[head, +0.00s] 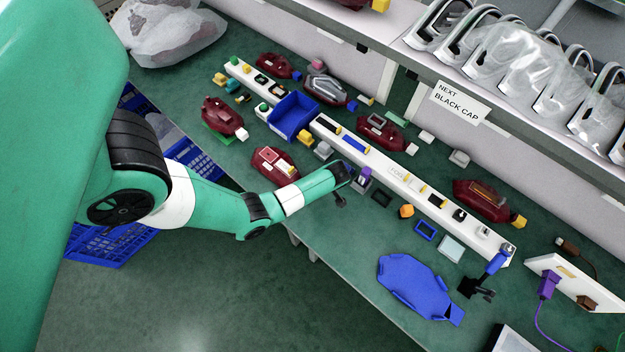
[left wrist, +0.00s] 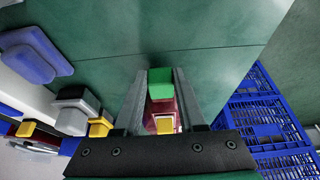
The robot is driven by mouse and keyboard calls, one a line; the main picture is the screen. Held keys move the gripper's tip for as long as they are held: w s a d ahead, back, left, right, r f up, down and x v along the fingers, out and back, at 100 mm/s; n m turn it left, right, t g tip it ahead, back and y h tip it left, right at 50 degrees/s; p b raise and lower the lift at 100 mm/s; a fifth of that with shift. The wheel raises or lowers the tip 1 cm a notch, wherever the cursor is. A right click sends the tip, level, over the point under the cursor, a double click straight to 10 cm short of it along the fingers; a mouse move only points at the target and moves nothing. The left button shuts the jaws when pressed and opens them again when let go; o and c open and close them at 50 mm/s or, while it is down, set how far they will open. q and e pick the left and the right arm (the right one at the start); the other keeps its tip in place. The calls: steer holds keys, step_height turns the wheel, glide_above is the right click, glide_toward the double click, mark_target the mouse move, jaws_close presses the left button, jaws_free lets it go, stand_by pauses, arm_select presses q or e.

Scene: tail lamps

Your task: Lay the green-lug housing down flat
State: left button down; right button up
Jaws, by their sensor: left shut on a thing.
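The left wrist view shows my left gripper (left wrist: 159,72) shut, with the green lug (left wrist: 160,80) of the green-lug housing between its fingertips. Part of the dark red housing body (left wrist: 161,105) and a yellow piece (left wrist: 165,125) show between the fingers, nearer the bottom of that view. Most of the housing is hidden, so I cannot tell its tilt or whether it touches the table. My right gripper is not in view.
A red housing (head: 270,158) lies just beyond my forearm. A white rail (head: 375,160) carrying small parts and a blue bin (head: 291,118) stand behind. A purple-topped part (head: 365,173) is close to my wrist. A blue flat tray (head: 415,285) lies right; blue crates (head: 110,240) are off the table.

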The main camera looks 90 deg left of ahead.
arm_select(q)
steer(key=shift+f, duration=0.45)
steer(key=shift+r, duration=0.1)
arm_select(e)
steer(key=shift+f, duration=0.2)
arm_select(q)
steer(key=c, duration=0.5)
jaws_free()
steer(key=p+v, duration=0.5)
steer(key=v, duration=0.7)
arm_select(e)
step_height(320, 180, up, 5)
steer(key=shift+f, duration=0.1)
